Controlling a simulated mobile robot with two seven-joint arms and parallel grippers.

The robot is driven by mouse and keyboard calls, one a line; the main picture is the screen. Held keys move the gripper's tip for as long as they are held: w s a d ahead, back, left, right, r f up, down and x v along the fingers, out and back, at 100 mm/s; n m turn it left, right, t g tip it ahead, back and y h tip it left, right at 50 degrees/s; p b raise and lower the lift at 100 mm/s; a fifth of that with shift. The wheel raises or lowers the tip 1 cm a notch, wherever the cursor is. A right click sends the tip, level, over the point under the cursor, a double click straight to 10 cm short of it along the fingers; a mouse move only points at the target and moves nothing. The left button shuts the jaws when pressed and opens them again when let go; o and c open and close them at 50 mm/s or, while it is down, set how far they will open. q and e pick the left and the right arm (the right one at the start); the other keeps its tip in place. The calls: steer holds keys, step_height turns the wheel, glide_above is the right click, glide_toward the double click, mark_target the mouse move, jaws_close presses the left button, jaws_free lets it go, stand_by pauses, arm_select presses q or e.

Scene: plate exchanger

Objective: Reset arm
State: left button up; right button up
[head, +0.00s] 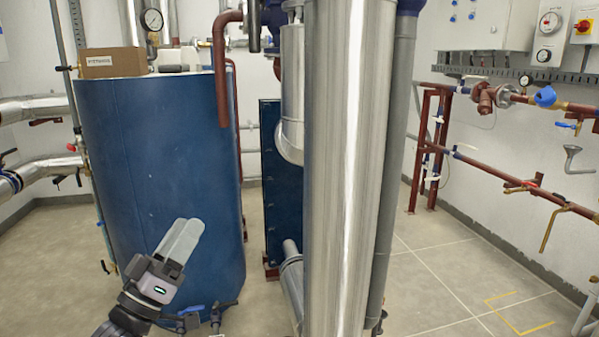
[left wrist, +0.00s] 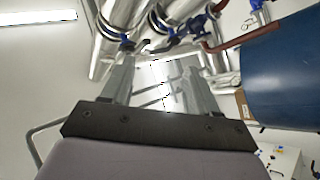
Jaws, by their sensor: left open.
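My left gripper (head: 183,240) is in the lower left of the head view, in front of the large blue tank (head: 165,165), with its pale fingers pointing up. In the left wrist view its two fingers (left wrist: 160,88) stand apart with nothing between them, so it is open and empty. Beyond the fingers that view shows silver pipes and blue fittings, with the blue tank (left wrist: 285,70) at the right. My right gripper is in neither view.
A thick silver pipe (head: 348,170) stands upright in the middle of the head view. A cardboard box (head: 110,63) sits on the tank. Red-brown pipes with valves (head: 520,187) run along the right wall. The tiled floor at the right (head: 425,265) is clear, with yellow corner marks.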

arm_select(q)
steer(key=s+d+f+g+y, duration=0.1)
steer(key=s+f+g+y, duration=0.1)
steer(key=f, duration=0.5)
steer(key=s+d+f+g+y, duration=0.1)
steer(key=s+f+y, duration=0.15)
steer(key=f, duration=0.45)
steer(key=s+a+f+m+g+y, duration=0.15)
steer(key=s+f+g+y, duration=0.55)
steer(key=s+f, duration=1.45)
step_height(320, 180, up, 15)
steer(key=a+g+h+p, duration=0.1)
steer(key=p, duration=1.5)
steer(key=shift+s+f+m+g, duration=0.15)
steer(key=shift+s+m+g, duration=0.2)
steer(key=shift+s, duration=0.1)
steer(key=shift+h+p, duration=0.25)
steer(key=shift+p, duration=0.05)
steer(key=c, duration=0.3)
steer(key=shift+d, duration=0.1)
